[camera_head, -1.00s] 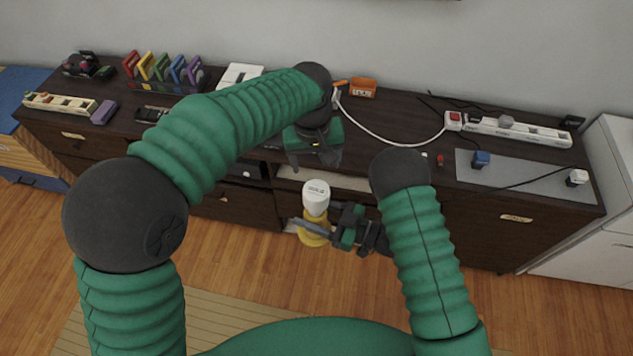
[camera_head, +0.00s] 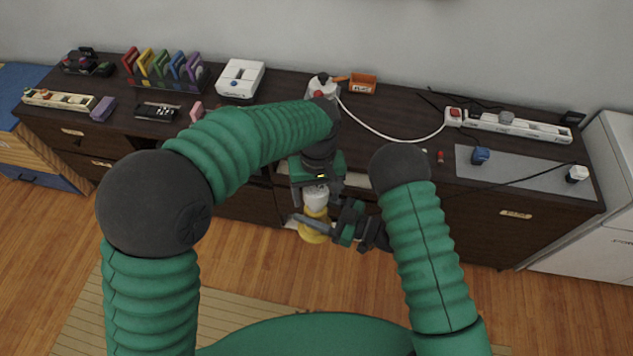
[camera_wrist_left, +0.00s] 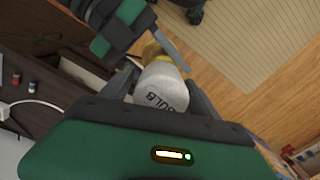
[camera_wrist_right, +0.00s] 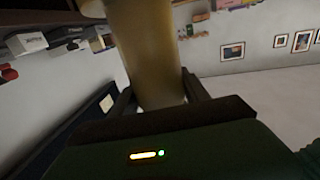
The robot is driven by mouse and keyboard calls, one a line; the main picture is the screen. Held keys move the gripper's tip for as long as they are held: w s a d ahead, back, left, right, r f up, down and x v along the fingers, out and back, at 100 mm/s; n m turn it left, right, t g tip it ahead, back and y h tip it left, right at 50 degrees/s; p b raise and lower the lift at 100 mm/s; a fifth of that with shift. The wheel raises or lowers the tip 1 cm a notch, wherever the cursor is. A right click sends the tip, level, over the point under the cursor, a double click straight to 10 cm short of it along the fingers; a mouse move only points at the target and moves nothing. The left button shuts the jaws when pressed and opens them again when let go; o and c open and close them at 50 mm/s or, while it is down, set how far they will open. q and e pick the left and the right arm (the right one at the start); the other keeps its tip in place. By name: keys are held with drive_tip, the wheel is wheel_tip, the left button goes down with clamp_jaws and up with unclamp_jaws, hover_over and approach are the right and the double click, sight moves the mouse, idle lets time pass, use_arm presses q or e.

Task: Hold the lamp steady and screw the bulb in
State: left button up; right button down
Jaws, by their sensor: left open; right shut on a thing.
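The white bulb (camera_head: 316,197) stands on top of the yellow lamp (camera_head: 314,231), in front of the dark cabinet. My right gripper (camera_head: 322,228) is shut on the lamp from the right. The lamp's yellow body (camera_wrist_right: 152,50) fills the space between its fingers in the right wrist view. My left gripper (camera_head: 316,186) is above the bulb with its fingers pointing down. In the left wrist view the bulb (camera_wrist_left: 163,90), lettered "BULB", lies between the open fingers (camera_wrist_left: 160,92). Whether the bulb is threaded into the lamp cannot be seen.
A dark cabinet top (camera_head: 400,115) runs behind my grippers. It holds a power strip (camera_head: 515,128), a grey mat (camera_head: 520,174), an orange box (camera_head: 362,84), a white box (camera_head: 240,78) and a colourful rack (camera_head: 165,70). The wooden floor (camera_head: 255,255) in front is clear.

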use_arm(q)
drive_tip(key=shift+f, duration=1.1)
drive_tip(key=shift+c, duration=0.3)
drive_tip(key=c, duration=1.4)
drive_tip(key=m, duration=0.3)
drive_tip(key=shift+m, duration=0.4)
drive_tip(key=m, duration=0.4)
drive_tip(key=o, duration=1.6)
drive_tip(key=shift+o, duration=0.2)
